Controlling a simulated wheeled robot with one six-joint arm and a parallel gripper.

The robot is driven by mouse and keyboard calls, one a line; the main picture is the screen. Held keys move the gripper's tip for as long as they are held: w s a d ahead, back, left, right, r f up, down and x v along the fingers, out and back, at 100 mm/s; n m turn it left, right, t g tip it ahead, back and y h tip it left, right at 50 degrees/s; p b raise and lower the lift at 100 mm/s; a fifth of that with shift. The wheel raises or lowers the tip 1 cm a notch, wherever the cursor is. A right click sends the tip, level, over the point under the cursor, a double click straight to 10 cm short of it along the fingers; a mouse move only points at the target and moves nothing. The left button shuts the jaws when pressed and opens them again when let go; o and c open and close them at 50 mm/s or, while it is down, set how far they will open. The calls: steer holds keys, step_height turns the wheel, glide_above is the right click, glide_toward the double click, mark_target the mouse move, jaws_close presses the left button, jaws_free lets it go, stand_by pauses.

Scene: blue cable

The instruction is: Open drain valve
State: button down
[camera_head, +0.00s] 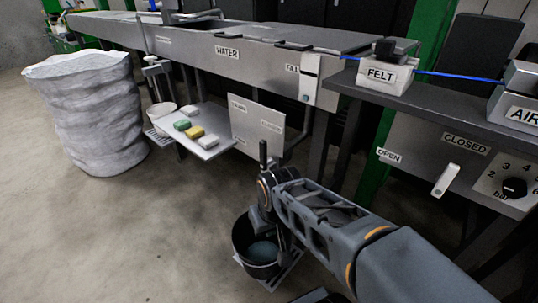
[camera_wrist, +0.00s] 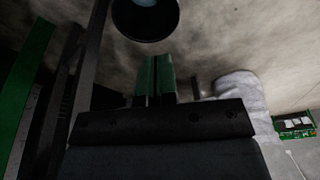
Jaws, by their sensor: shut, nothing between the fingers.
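A pale panel (camera_head: 252,116) stands under the water trough in the head view. It carries small labels; one at its right seems to read CLOSED (camera_head: 271,126), the others are too small to read. I cannot clearly make out a drain handle, as my arm's end covers the panel's lower right area. An upright black bar shows there; I cannot tell whether it is a handle or part of my arm. My gripper (camera_wrist: 157,78) is shut and empty in the wrist view, its fingers close together. A black bucket (camera_head: 243,247) stands below my arm's end, also in the wrist view (camera_wrist: 128,24).
The trough (camera_head: 190,38) is labelled WATER. A low shelf (camera_head: 212,150) with several small blocks stands left of the panel. A large white sack (camera_head: 90,110) is farther left. At right, another panel (camera_head: 420,140) has OPEN and CLOSED labels and a white lever (camera_head: 446,180).

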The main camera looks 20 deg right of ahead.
mark_target(266, 151)
steer(key=w+d+r+m+t+y+b, duration=0.1)
steer(key=w+d+m+t+y, duration=0.2)
steer(key=d+m+t, duration=0.3)
steer(key=w+d+r+m+t+y, duration=0.2)
steer(key=w+d+m+t+y, duration=0.2)
steer(key=d, duration=0.6)
steer(key=w+m+t, duration=0.2)
steer(key=m+t, duration=0.1)
steer(key=shift+d+r+t+b, duration=0.2)
steer(key=shift+d+t+b, duration=0.1)
steer(key=shift+t+b, duration=0.1)
steer(key=shift+w+a, duration=0.1)
steer(key=shift+w, duration=0.1)
steer(key=b+x, duration=0.3)
steer(key=x, duration=1)
steer(key=shift+w+a, duration=0.25)
steer(key=shift+w, duration=0.1)
